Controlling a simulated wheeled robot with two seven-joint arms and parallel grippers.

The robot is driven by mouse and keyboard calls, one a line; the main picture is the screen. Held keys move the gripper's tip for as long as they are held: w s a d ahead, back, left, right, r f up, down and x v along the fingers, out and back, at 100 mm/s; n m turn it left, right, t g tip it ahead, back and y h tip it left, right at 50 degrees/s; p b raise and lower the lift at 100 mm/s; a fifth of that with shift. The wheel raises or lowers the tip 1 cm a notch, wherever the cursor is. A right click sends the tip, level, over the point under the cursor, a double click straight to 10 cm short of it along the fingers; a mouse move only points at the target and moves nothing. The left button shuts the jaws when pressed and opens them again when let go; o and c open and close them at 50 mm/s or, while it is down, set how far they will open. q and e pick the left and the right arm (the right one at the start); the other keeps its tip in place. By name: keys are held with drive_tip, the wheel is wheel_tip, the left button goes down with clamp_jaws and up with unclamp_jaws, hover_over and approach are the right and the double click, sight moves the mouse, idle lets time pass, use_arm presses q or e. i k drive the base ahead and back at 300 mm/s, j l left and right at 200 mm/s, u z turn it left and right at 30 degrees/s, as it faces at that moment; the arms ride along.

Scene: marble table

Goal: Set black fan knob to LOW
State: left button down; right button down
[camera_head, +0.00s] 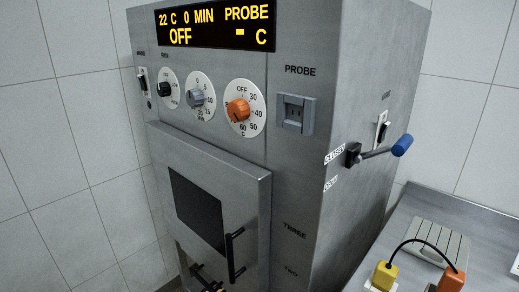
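The black fan knob (165,89) is on a small white dial at the upper left of the grey metal cabinet's front (285,190). The small marks around it are too small to read, so its exact setting cannot be told. The display (215,25) above reads 22 C, 0 MIN, PROBE, OFF. A grey knob (195,97) and a larger orange knob (238,110) are to its right. The orange pointer is near the top of its dial, toward OFF. Neither of my grippers can be clearly made out.
The cabinet door (250,195) with a dark window and black handle (234,255) is below the knobs. A blue-handled lever (402,145) sticks out at right. Yellow (384,276) and orange (452,279) plugs are on the side counter. A dark part at the bottom edge is unclear.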

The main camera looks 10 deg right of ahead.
sight(163, 89)
drive_tip(key=i+j+z, duration=0.1)
drive_tip(key=j, duration=0.35)
drive_tip(key=i+j, duration=0.1)
drive_tip(key=j, duration=0.3)
drive_tip(key=i+j+z, duration=0.15)
drive_tip(key=j, duration=0.75)
drive_tip(key=i+z, duration=0.05)
